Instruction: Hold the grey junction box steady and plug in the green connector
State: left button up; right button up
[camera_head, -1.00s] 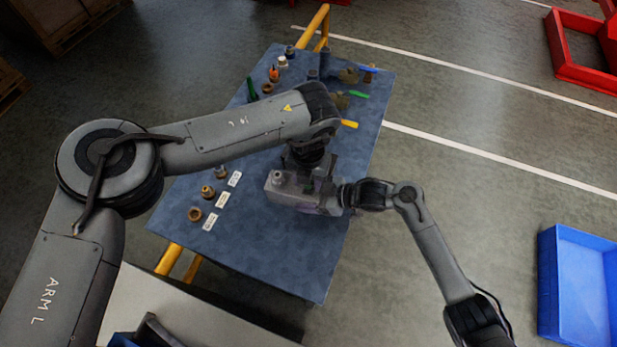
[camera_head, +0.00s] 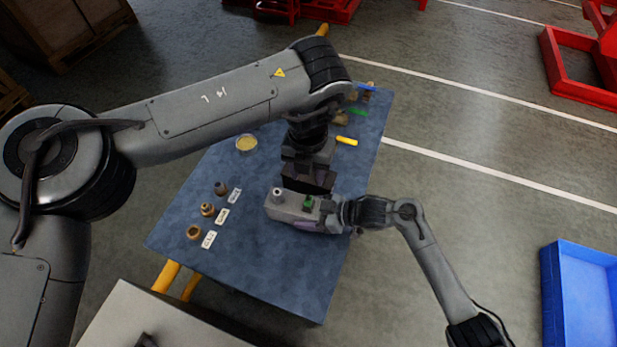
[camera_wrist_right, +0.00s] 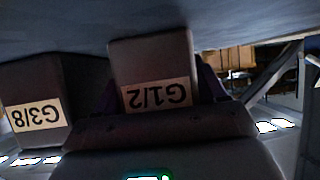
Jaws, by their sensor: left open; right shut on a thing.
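The grey junction box (camera_head: 290,207) sits on the blue table mat in the head view, with a round metal fitting on its left end. The green connector (camera_head: 307,202) shows at the top of the box, toward its right part; how deep it sits cannot be told. My left gripper (camera_head: 307,186) is open just above and behind the box, close to the connector and apparently clear of it. My right gripper (camera_head: 342,212) is shut on the right end of the junction box; its fingertips are partly hidden.
The blue table (camera_head: 270,262) has brass fittings (camera_head: 207,209) and white label cards (camera_head: 222,218) left of the box. A yellow dish (camera_head: 246,143) and a yellow-handled tool (camera_head: 347,141) lie farther back.

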dwell(0.3)
jog(key=o, duration=1.4)
